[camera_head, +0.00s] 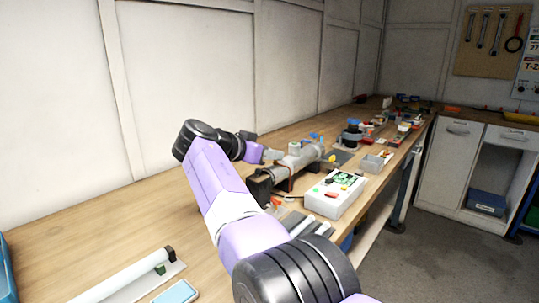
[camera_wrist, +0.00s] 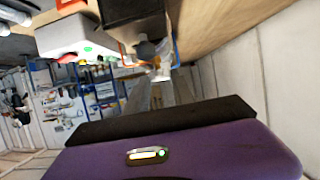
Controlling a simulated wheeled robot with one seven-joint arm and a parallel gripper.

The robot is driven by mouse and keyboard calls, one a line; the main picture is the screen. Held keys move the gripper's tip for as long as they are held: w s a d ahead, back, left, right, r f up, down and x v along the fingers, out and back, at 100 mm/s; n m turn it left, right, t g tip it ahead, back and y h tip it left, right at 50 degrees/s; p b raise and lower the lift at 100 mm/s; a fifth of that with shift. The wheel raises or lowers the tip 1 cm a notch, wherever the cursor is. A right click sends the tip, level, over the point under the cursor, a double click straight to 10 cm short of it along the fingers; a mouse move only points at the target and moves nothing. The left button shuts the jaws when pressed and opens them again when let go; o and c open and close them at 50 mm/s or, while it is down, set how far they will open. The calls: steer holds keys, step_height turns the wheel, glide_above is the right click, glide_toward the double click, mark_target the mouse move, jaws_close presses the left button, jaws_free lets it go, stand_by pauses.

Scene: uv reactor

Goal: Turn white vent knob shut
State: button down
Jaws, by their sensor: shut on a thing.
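The grey cylindrical reactor (camera_head: 300,160) lies on the workbench with a pale upright cap on top. A dark block (camera_wrist: 132,22) at the reactor's end stands close to the fingertips in the wrist view.
A white control box (camera_head: 335,195) with a green board and buttons stands right of the reactor. A white tube on a stand (camera_head: 125,277) lies at the front left. The panelled wall (camera_head: 190,80) runs behind the bench.

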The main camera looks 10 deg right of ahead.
steer(key=shift+f, duration=0.15)
steer(key=c, duration=1.1)
jaws_free()
steer(key=shift+v, duration=3.9)
